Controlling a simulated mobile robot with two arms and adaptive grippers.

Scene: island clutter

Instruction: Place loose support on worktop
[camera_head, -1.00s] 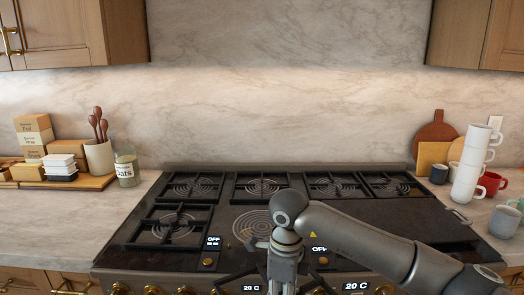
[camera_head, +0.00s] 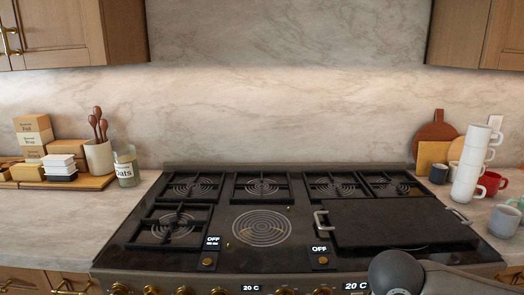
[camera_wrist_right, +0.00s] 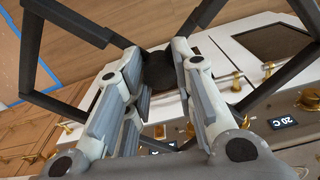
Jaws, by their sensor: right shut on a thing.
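A loose black support (camera_wrist_right: 68,20) made of angular bars shows in the right wrist view. Its bars spread out to both sides of my right gripper (camera_wrist_right: 158,88), which is shut on its middle part. Part of it is hidden behind the fingers. In the head view only a grey part of my right arm shows at the bottom right; the gripper and support are out of that picture. The worktop (camera_head: 65,225) shows bare stone left of the hob (camera_head: 130,250). The central burner (camera_head: 262,228) has no support over it. My left gripper is not in view.
A black griddle plate (camera_head: 390,220) covers the hob's right front. A tray (camera_head: 95,183) with boxes, a utensil crock (camera_head: 99,156) and an oats jar (camera_head: 126,168) stand at the back left. Stacked white mugs (camera_head: 470,165) stand at the right. The front left worktop is clear.

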